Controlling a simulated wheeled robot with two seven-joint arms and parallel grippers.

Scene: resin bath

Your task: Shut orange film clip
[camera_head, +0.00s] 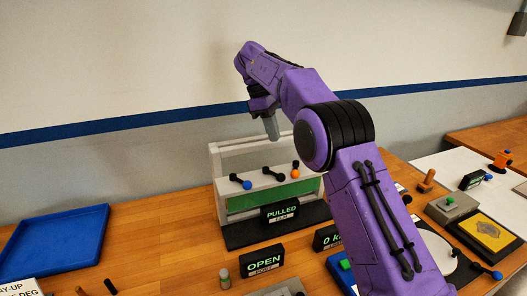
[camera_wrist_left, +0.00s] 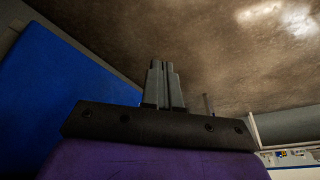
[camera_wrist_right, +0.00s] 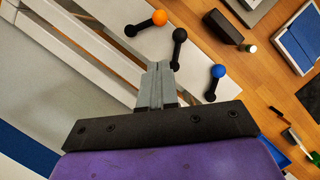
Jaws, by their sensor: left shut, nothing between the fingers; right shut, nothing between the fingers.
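The orange film clip (camera_head: 295,173) is a short black lever with an orange ball end, on the right part of a grey frame (camera_head: 217,178) with a green panel. It points nearly straight down in the head view and also shows in the right wrist view (camera_wrist_right: 159,18). A black-ended clip (camera_head: 279,177) and a blue-ended clip (camera_head: 246,184) sit to its left, both slanted. My right gripper (camera_head: 273,137) is shut and empty, above the frame and apart from the clips. My left gripper (camera_wrist_left: 164,66) is shut and empty, seen only in the left wrist view.
A sign reading PULLED (camera_head: 281,212) stands before the frame, and one reading OPEN (camera_head: 264,262) stands nearer. A blue tray (camera_head: 62,238) lies at left. My right arm hides part of the table's middle. Wood between tray and frame is clear.

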